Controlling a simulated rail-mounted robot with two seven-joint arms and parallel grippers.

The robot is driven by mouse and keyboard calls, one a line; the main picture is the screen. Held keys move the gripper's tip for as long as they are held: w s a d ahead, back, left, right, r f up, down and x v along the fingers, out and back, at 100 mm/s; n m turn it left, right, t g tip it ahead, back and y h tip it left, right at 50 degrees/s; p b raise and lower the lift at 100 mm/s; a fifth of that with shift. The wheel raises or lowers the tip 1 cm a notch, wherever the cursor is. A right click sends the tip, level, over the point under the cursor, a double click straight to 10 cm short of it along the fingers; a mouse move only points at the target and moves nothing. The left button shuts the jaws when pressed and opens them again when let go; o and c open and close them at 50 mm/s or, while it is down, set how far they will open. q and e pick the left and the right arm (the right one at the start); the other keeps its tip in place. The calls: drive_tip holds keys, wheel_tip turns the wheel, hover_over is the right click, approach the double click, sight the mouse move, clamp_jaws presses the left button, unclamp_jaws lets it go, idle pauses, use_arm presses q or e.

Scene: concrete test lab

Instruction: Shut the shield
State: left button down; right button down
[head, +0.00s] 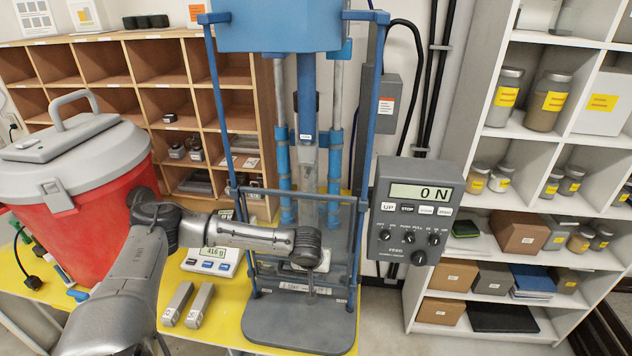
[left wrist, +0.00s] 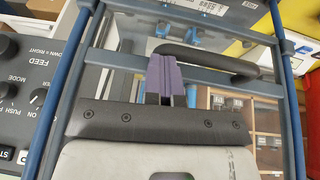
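The shield (head: 345,232) is a clear panel with blue rails in front of the test machine's lower part. Its blue side rods and cross rail (left wrist: 108,66) also show in the left wrist view. A dark curved handle (left wrist: 215,61) crosses it there. My left gripper (head: 311,287) points down in front of the shield. In the left wrist view its purple fingers (left wrist: 166,62) are together, with no object seen between them. The fingertips overlap one end of the handle; I cannot tell whether they touch it. My right gripper is not in view.
A control box (head: 410,212) reading 0 N stands right of the shield. The grey base plate (head: 300,325) lies below. A red bin (head: 85,200), a scale (head: 212,260) and two metal bars (head: 188,305) stand left on the yellow table. Shelves stand behind and right.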

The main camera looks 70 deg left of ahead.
use_arm(q)
wheel_tip(320, 180, down, 10)
drive_tip(key=shift+s+f+b, duration=0.15)
drive_tip(key=shift+b, duration=0.3)
drive_tip(key=shift+a+f, duration=0.1)
drive_tip(key=a+p+v, duration=0.1)
drive_tip(key=p+v, duration=0.5)
drive_tip(key=v, duration=0.8)
drive_tip(key=shift+r, duration=0.5)
drive_tip(key=shift+d, duration=0.15)
